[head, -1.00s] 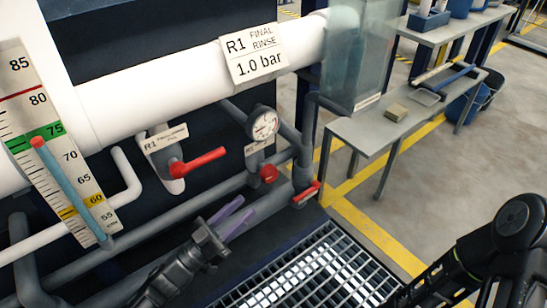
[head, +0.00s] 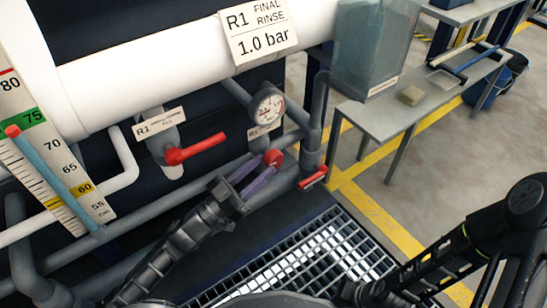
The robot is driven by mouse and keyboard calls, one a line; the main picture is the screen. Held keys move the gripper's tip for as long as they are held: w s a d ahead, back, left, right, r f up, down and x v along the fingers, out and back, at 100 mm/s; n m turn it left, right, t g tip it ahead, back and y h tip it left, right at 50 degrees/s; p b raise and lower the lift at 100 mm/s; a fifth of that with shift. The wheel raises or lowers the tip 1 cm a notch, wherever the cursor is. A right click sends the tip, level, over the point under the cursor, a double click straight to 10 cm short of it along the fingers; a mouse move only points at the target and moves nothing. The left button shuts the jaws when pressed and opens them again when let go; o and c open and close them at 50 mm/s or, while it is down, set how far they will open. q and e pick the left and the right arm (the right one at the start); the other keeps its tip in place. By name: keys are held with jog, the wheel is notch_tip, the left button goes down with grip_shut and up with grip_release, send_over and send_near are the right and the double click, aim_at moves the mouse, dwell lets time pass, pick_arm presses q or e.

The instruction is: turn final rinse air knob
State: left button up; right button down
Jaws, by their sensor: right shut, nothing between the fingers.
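A small red knob (head: 273,158) sits on the pipework just below the round pressure gauge (head: 267,107). My left gripper (head: 264,167) reaches up from the lower left with its two purple fingers at the knob. The fingers are apart, with a gap between them, and their tips lie on either side of the knob's left edge. I cannot tell whether they touch it. A tag behind the knob is partly hidden. A sign (head: 256,32) on the white pipe reads R1 FINAL RINSE 1.0 bar. Part of my right arm shows at the lower right, but its fingers do not.
A red lever valve (head: 195,149) stands left of the knob, and another red handle (head: 312,178) is to its lower right. A scale with a blue tube (head: 40,170) is at the left. A metal grating (head: 290,265) lies below. A grey bench (head: 390,118) stands at the right.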

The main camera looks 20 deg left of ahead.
aim_at(273, 158)
pick_arm(q)
jog(key=shift+b+x, duration=0.35)
jog(key=shift+x, duration=1.9)
jog(key=shift+c, duration=0.4)
jog(key=shift+f, duration=0.1)
grip_shut()
